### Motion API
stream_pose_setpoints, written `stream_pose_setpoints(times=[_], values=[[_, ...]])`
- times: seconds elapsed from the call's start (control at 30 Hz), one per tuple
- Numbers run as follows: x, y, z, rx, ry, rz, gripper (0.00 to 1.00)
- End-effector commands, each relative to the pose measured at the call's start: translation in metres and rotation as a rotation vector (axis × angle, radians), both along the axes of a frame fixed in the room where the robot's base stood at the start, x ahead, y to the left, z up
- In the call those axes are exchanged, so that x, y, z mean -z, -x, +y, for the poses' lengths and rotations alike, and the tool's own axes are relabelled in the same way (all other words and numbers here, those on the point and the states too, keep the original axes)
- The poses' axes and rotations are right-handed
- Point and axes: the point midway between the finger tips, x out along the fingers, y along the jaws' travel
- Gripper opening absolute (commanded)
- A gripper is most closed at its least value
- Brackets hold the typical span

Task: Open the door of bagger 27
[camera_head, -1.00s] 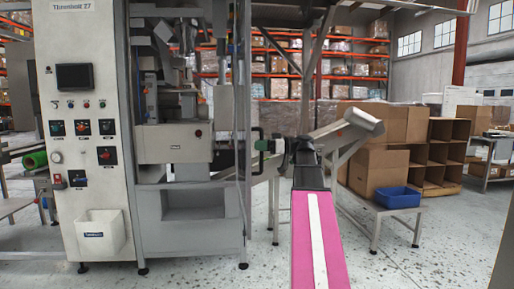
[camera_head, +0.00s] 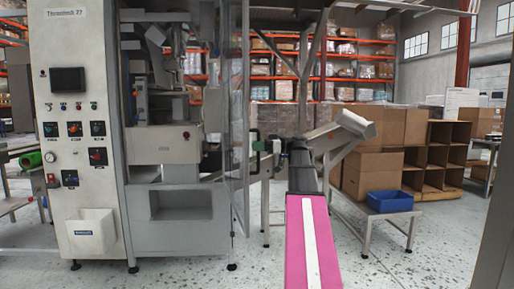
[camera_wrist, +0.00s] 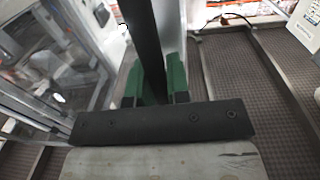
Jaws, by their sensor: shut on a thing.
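Bagger 27 (camera_head: 78,120) is the tall pale machine at the left in the head view, with "27" on its top label. Its clear, framed door (camera_head: 237,110) stands at the right side of the front, seen nearly edge-on and swung out from the machine. The dark door handle (camera_head: 253,140) is on the door's outer edge. My gripper (camera_head: 262,146) is at this handle. In the wrist view, the green fingers of my gripper (camera_wrist: 155,88) are shut around the dark upright handle bar (camera_wrist: 143,40). Clear panels (camera_wrist: 50,55) show at the left there.
Speckled floor (camera_head: 190,272) is clear in front of the machine.

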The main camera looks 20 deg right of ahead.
Motion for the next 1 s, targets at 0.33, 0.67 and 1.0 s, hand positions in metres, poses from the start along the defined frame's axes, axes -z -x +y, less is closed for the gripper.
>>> stream_pose_setpoints(times=[0.33,0.67,1.0], values=[[0.001,0.003,0.001,-0.005,0.002,0.001,0.41],[0.0,0.005,-0.014,-0.001,0.002,0.001,0.41],[0.0,0.024,-0.074,-0.002,0.001,0.0,0.41]])
